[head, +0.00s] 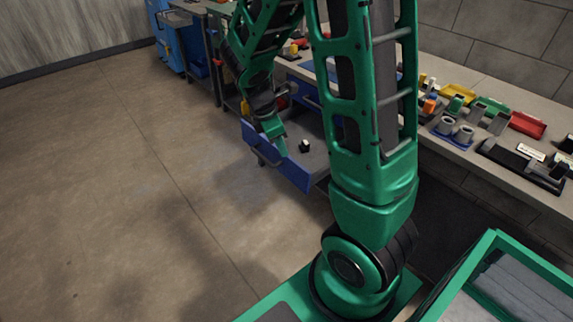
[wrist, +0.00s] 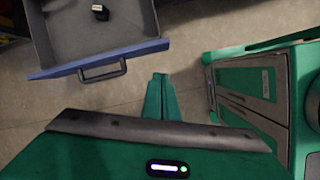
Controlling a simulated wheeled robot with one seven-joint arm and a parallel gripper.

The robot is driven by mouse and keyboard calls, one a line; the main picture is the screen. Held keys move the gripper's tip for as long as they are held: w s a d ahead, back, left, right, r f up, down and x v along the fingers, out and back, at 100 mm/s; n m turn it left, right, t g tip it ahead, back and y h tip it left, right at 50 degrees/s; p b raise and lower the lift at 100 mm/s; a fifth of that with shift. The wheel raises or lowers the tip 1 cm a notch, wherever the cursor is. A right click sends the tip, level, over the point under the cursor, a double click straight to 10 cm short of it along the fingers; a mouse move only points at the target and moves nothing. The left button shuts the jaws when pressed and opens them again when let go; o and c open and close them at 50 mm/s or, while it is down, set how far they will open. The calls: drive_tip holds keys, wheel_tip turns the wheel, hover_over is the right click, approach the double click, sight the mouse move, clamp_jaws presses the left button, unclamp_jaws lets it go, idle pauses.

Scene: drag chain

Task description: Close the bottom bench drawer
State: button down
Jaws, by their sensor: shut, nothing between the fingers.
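The bench drawer stands pulled out, with a blue front (head: 292,172) and a grey inside; a small black-and-white object (head: 305,146) lies in it. The wrist view shows the blue front (wrist: 140,52) at upper left, with its dark bar handle (wrist: 103,74). My gripper (head: 282,151) is shut and empty, and overlaps the drawer front in the head view. Contact with the front cannot be told. My arm hides part of the bench and drawer.
The worktop (head: 455,150) along the wall holds coloured trays, including a red one (head: 527,124), and grey cups (head: 446,125). A blue cabinet (head: 165,40) stands at the far back. The floor (head: 120,180) left of the drawer is clear.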

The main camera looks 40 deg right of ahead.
drive_tip(key=w+a+f+n, duration=0.2)
drive_tip(key=w+f+n, duration=0.2)
drive_tip(key=shift+h, duration=0.4)
drive_tip(key=shift+d+f, duration=2)
drive_tip(key=shift+f, duration=0.3)
drive_tip(key=shift+d+f, duration=2)
drive_tip(key=shift+f, duration=0.25)
drive_tip(key=shift+d, duration=0.1)
